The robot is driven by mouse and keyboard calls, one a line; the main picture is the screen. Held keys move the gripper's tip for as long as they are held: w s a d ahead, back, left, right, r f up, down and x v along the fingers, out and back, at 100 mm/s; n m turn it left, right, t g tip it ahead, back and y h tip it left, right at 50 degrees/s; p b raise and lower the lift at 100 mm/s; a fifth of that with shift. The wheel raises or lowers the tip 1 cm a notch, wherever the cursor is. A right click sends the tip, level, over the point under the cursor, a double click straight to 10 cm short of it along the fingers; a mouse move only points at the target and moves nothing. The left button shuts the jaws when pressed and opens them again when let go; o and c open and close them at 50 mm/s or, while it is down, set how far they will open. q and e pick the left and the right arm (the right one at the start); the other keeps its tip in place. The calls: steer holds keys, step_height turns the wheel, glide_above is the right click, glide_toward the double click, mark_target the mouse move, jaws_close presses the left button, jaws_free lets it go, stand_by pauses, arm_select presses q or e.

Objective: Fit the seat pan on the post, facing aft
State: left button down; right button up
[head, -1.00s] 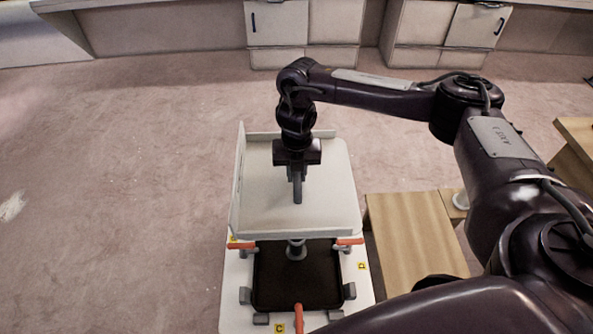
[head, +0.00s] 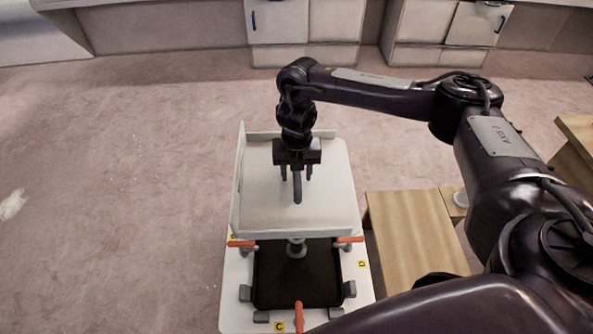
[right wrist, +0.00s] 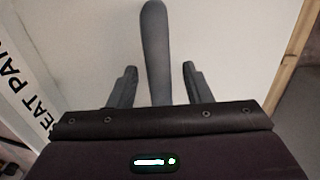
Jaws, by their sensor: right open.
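The seat pan (head: 330,185) is a broad white panel with a grey upright handle (head: 297,190) at its middle. It lies level at the far end of a white stand (head: 235,290). My right gripper (head: 296,178) is above the pan with its jaws open. In the right wrist view, its two fingers stand apart on either side of the handle (right wrist: 153,50). A short grey post (head: 296,247) shows at the pan's near edge; whether the pan touches it I cannot tell. My left gripper is out of view.
A black recess (head: 290,285) with grey blocks and orange-handled clamps (head: 241,243) lies nearer on the stand. A wooden box (head: 415,235) stands right. Carpet (head: 120,200) is clear at left.

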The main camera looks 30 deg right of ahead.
step_height(320, 180, up, 8)
steer(key=shift+f+p, duration=0.1)
steer(key=shift+p, duration=1.05)
